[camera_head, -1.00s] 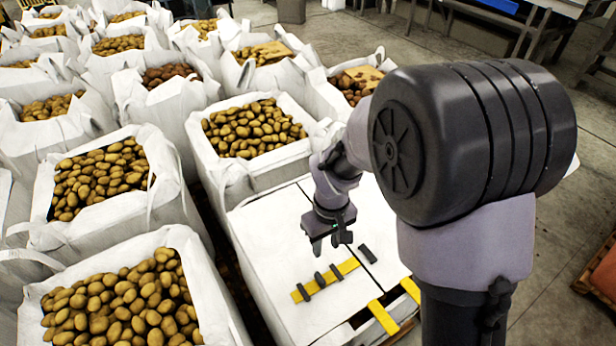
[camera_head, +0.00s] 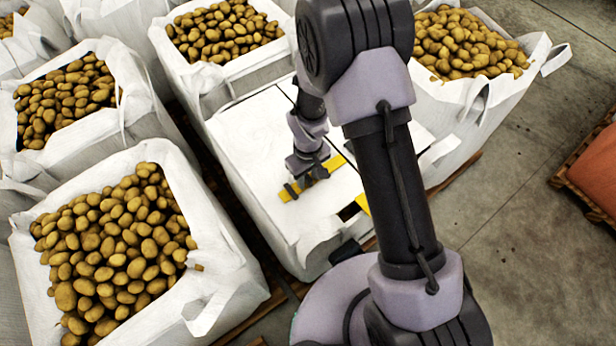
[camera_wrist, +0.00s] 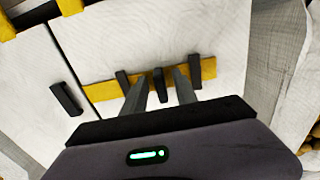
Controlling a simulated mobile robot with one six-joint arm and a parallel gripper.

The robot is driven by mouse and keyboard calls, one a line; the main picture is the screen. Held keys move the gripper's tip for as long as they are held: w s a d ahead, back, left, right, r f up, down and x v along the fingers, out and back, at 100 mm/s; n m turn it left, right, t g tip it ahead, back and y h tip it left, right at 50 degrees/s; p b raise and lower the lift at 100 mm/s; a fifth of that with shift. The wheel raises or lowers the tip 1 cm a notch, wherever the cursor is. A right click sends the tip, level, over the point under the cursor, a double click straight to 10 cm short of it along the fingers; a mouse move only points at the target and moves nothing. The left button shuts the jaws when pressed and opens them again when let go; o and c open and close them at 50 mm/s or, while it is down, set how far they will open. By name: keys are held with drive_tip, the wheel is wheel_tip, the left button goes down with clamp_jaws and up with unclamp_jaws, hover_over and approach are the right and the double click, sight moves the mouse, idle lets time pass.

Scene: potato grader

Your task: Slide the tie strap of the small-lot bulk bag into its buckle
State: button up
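A yellow tie strap (camera_wrist: 100,93) lies flat on the white top of the closed bulk bag (camera_head: 250,115), with dark pieces across it. It also shows in the head view (camera_head: 337,163), partly behind my gripper. My gripper (camera_wrist: 160,78) is open over the strap, its fingers on either side of a dark upright tab (camera_wrist: 158,82) with gaps visible; contact cannot be told. In the head view my gripper (camera_head: 308,178) is low at the strap. A separate black piece (camera_wrist: 67,98), perhaps the buckle, lies left of the strap, across a dark seam; I cannot see it in the head view.
More yellow bands (camera_wrist: 70,5) show at the bag's edge. Open bags of potatoes stand close by at the left (camera_head: 215,300), behind (camera_head: 180,70) and at the right (camera_head: 470,105). Concrete floor (camera_head: 530,190) is clear at the right, before an orange load on a pallet (camera_head: 590,175).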

clamp_jaws()
idle(1.4)
